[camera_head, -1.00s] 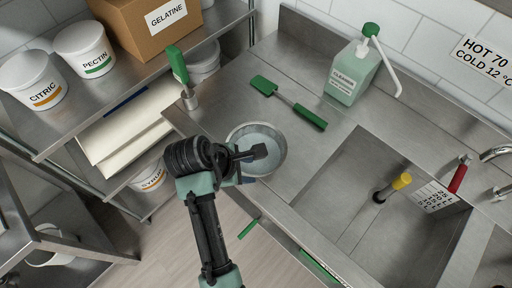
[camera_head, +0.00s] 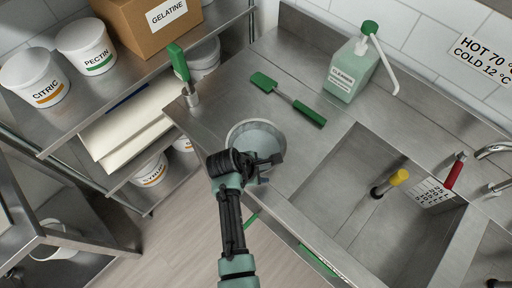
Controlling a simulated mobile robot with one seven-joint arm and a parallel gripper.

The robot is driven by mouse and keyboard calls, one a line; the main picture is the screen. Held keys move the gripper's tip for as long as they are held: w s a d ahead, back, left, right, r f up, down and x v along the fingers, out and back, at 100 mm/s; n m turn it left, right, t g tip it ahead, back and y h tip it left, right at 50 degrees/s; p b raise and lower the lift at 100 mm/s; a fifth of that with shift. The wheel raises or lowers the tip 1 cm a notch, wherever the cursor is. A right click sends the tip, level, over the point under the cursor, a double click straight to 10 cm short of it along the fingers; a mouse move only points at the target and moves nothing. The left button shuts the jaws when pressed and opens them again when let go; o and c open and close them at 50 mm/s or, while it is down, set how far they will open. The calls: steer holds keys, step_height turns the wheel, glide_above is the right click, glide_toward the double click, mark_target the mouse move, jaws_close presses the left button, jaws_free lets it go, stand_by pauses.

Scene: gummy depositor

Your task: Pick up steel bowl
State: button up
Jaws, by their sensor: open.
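The steel bowl (camera_head: 255,131) stands upright on the steel counter, left of the sink, and looks empty apart from a pale bluish-grey inside. My gripper (camera_head: 273,168) is at the bowl's near right rim, with one finger seen over the rim and the other lower, outside it. The jaws are open. I cannot tell whether either finger touches the bowl. My wrist hides part of the bowl's near left side.
A green spatula (camera_head: 288,100) lies behind the bowl. A cleaner bottle (camera_head: 351,70) stands farther back. The sink basin (camera_head: 365,200) opens to the right. A green-handled tool (camera_head: 181,68) stands at the counter's left corner, beside the shelves with tubs.

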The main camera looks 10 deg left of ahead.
steer(key=shift+c, duration=0.3)
jaws_close()
stand_by(0.6)
stand_by(0.5)
steer(key=shift+w+r, duration=0.1)
steer(key=shift+w, duration=0.05)
